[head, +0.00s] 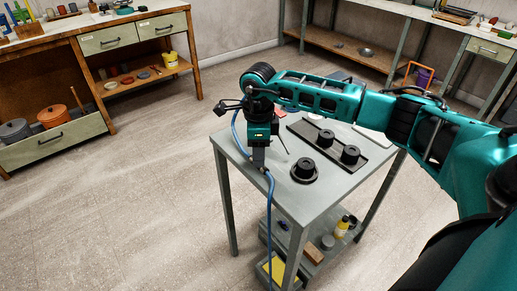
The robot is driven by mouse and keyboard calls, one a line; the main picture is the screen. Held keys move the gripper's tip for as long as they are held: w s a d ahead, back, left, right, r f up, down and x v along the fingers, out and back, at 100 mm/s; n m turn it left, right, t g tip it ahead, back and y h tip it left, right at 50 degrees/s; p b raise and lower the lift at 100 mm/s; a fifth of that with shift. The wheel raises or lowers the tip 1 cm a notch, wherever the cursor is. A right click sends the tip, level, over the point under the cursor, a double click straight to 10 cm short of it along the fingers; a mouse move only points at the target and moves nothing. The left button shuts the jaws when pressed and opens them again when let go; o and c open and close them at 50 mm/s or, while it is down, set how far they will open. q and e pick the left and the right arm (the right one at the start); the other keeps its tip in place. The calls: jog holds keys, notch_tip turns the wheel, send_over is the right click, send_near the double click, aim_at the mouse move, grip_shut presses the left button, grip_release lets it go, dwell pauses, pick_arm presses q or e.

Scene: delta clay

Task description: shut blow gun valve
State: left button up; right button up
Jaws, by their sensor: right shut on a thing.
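My right gripper (259,163) points down at the left part of the grey table (302,205). It is shut on what looks like the blow gun, mostly hidden between and behind the fingers. A thin dark rod (282,142) slants out to the right of the gripper. A blue hose (270,205) curves along the left of the gripper, passes by its fingertips and hangs down over the table's front. I cannot make out the valve itself or its position. My left gripper is not in view.
A round black part (304,171) stands to the right of the gripper. A dark tray (316,137) with black cylinders lies behind it. The shelf below holds a yellow bottle (342,226) and boxes. The floor at left is clear.

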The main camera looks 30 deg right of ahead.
jog(key=m+p, duration=0.1)
jog(key=m, duration=0.4)
jog(key=shift+r+m, duration=0.1)
jog(key=shift+m, duration=0.2)
jog(key=m+p, duration=0.1)
jog(key=m, duration=0.3)
jog(key=shift+m, duration=0.3)
jog(key=o, duration=1.1)
jog(key=shift+c, duration=0.2)
notch_tip(320, 180, up, 13)
